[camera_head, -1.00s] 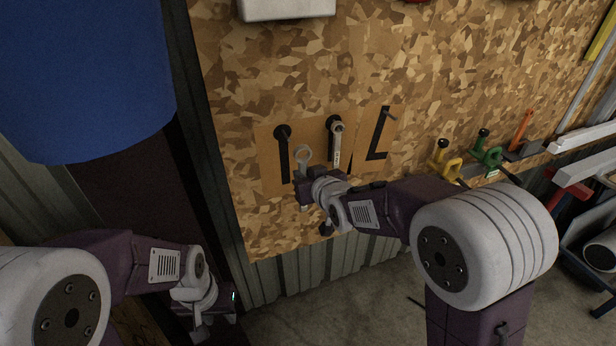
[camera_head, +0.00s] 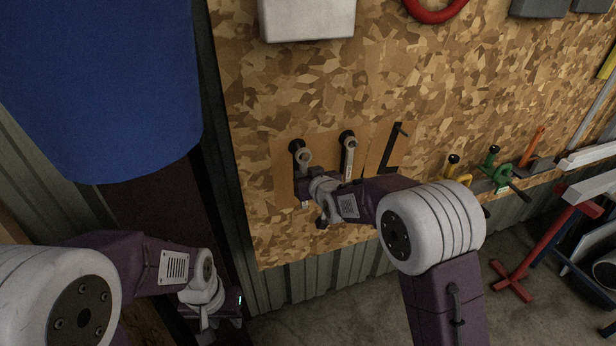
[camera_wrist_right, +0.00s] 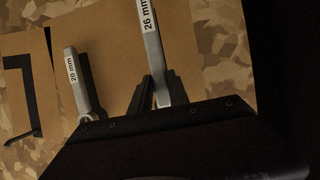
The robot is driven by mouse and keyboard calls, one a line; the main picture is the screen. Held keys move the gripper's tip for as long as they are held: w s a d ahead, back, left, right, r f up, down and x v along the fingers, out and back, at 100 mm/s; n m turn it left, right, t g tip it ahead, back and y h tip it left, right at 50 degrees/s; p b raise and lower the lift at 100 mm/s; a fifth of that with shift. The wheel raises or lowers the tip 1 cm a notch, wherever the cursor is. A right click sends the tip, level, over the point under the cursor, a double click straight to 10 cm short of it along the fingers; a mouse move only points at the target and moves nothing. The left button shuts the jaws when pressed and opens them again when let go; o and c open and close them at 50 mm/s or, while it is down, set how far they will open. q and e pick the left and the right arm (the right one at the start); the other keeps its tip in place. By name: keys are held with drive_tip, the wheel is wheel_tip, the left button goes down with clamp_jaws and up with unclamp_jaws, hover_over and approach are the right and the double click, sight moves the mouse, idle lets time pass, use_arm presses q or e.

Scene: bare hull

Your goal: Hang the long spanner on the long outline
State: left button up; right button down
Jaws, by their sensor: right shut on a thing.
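My right gripper (camera_head: 307,183) is shut on the long spanner, and its ring end (camera_head: 303,158) shows above the jaws. In the right wrist view the spanner (camera_wrist_right: 152,45) is marked 26 mm and runs up from between the fingers (camera_wrist_right: 160,88). Its ring lies just below and over the black head of the left, long outline (camera_head: 296,146); the arm and spanner hide most of that outline. I cannot tell whether the ring touches the board or a peg. My left gripper (camera_head: 236,302) is low at the left, its jaws unclear.
A shorter spanner (camera_head: 349,158), marked 20 mm in the right wrist view (camera_wrist_right: 80,80), hangs on the middle outline. An L-shaped outline (camera_head: 391,150) is beside it. Clamps (camera_head: 499,172) stand to the right. A blue cylinder (camera_head: 100,90) fills the upper left.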

drive_tip(key=shift+w+a+r+p, duration=0.1)
drive_tip(key=shift+w+a+p, duration=0.15)
drive_tip(key=shift+w+p, duration=0.5)
drive_tip(key=shift+b+x, duration=0.65)
drive_tip(key=shift+x, duration=0.35)
drive_tip(key=shift+f, duration=0.3)
drive_tip(key=c, duration=1.2)
unclamp_jaws()
drive_tip(key=shift+o, duration=0.2)
